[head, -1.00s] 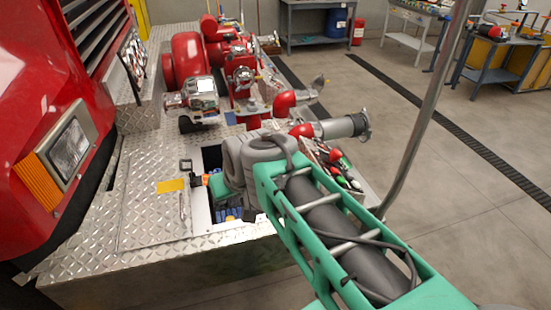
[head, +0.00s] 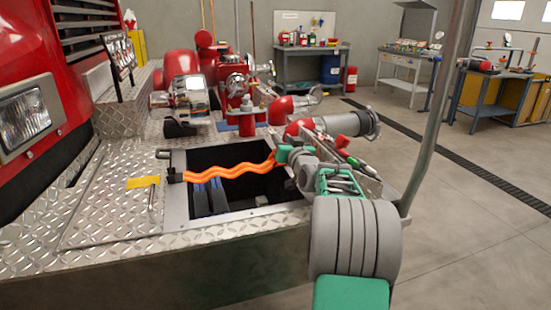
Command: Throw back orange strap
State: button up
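The orange strap (head: 230,172) runs in a wavy line across the open compartment (head: 177,210) in the diamond-plate deck. Its left end meets a black buckle or bracket (head: 175,177) at the compartment's left rim. Its right end rises to the tip of my gripper (head: 279,156), which sits by the compartment's upper right side. My gripper appears shut on that end; its fingers are small and partly hidden by the wrist. Dark blue items (head: 210,196) lie down in the compartment, mostly in shadow.
Red pump parts and a grey pipe fitting (head: 345,123) stand behind and right of the compartment. A metal pole (head: 432,110) rises at the right. A yellow label (head: 142,182) lies on the deck at left. Workbenches stand far back; the floor at right is clear.

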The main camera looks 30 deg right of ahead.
notch_tip(320, 180, down, 7)
jog(key=b, duration=0.2)
jog(key=x, duration=0.6)
jog(key=shift+w+r+b, duration=0.1)
jog(key=shift+w+b, duration=0.25)
jog(key=shift+w+d+r, duration=0.15)
jog(key=shift+w, duration=0.25)
grip_shut()
jog(key=shift+s+d, duration=0.15)
jog(key=shift+d, duration=0.05)
